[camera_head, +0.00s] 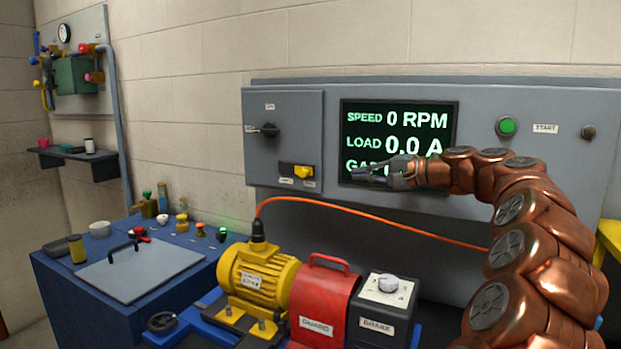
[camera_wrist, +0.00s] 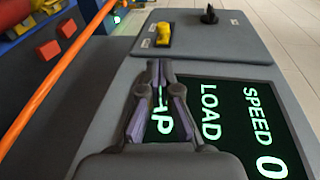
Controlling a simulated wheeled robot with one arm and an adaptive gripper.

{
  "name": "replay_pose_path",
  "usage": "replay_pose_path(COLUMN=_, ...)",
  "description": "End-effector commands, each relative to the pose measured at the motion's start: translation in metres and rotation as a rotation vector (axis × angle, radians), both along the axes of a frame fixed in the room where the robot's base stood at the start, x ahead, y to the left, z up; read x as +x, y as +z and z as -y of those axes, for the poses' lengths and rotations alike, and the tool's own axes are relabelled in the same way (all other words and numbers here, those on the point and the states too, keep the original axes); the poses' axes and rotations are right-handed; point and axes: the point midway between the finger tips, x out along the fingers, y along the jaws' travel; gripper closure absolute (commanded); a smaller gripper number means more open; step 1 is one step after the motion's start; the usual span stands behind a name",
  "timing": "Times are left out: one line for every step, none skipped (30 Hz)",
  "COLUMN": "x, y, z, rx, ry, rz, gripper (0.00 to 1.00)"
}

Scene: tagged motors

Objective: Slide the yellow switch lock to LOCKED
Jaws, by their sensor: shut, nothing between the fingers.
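The yellow switch lock (camera_head: 297,170) sits low on the grey door of the control panel, with two small labels under it that are too small to read. It shows in the wrist view too, as a yellow block (camera_wrist: 163,33) on a dark base. I cannot tell which label it is set to. My gripper (camera_head: 356,173) is in front of the lower left part of the display, to the right of the lock and apart from it. In the wrist view my gripper (camera_wrist: 159,64) has its fingertips together, with nothing between them, and points toward the lock.
A black rotary switch (camera_head: 268,129) is on the door above the lock. The display (camera_head: 425,107) reads 0 RPM and 0.0 A. An orange cable (camera_head: 380,222) runs below the panel, above the yellow motor (camera_head: 258,279) and red guard (camera_head: 318,305).

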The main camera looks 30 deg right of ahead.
Motion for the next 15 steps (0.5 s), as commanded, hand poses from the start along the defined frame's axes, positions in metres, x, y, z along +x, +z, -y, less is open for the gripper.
replay_pose_path(x=-0.0013, y=0.0012, z=0.006, rx=0.003, ry=-0.01, rz=0.009, gripper=1.0)
replay_pose_path(x=-0.0016, y=0.0023, z=0.0077, rx=0.004, ry=-0.012, rz=0.012, gripper=1.0)
replay_pose_path(x=-0.0015, y=0.0033, z=0.0084, rx=0.007, ry=-0.014, rz=0.016, gripper=1.0)
replay_pose_path(x=-0.0013, y=0.0036, z=0.0083, rx=0.007, ry=-0.013, rz=0.017, gripper=1.0)
replay_pose_path(x=-0.001, y=0.0037, z=0.0078, rx=0.007, ry=-0.012, rz=0.016, gripper=1.0)
replay_pose_path(x=-0.0005, y=0.0038, z=0.0068, rx=0.006, ry=-0.01, rz=0.016, gripper=1.0)
replay_pose_path(x=-0.0001, y=0.0037, z=0.0062, rx=0.006, ry=-0.009, rz=0.016, gripper=1.0)
replay_pose_path(x=0.0001, y=0.0036, z=0.0057, rx=0.006, ry=-0.009, rz=0.016, gripper=1.0)
replay_pose_path(x=0.0003, y=0.0036, z=0.0053, rx=0.006, ry=-0.008, rz=0.015, gripper=1.0)
replay_pose_path(x=0.0004, y=0.0034, z=0.0052, rx=0.006, ry=-0.008, rz=0.015, gripper=1.0)
replay_pose_path(x=0.0004, y=0.0034, z=0.0051, rx=0.006, ry=-0.008, rz=0.015, gripper=1.0)
replay_pose_path(x=0.0008, y=0.0034, z=0.0048, rx=0.006, ry=-0.007, rz=0.015, gripper=1.0)
replay_pose_path(x=0.0013, y=0.0032, z=0.0047, rx=0.006, ry=-0.007, rz=0.015, gripper=1.0)
replay_pose_path(x=0.0021, y=0.0031, z=0.0042, rx=0.006, ry=-0.007, rz=0.014, gripper=1.0)
replay_pose_path(x=0.0039, y=0.0029, z=0.0035, rx=0.007, ry=-0.007, rz=0.013, gripper=1.0)
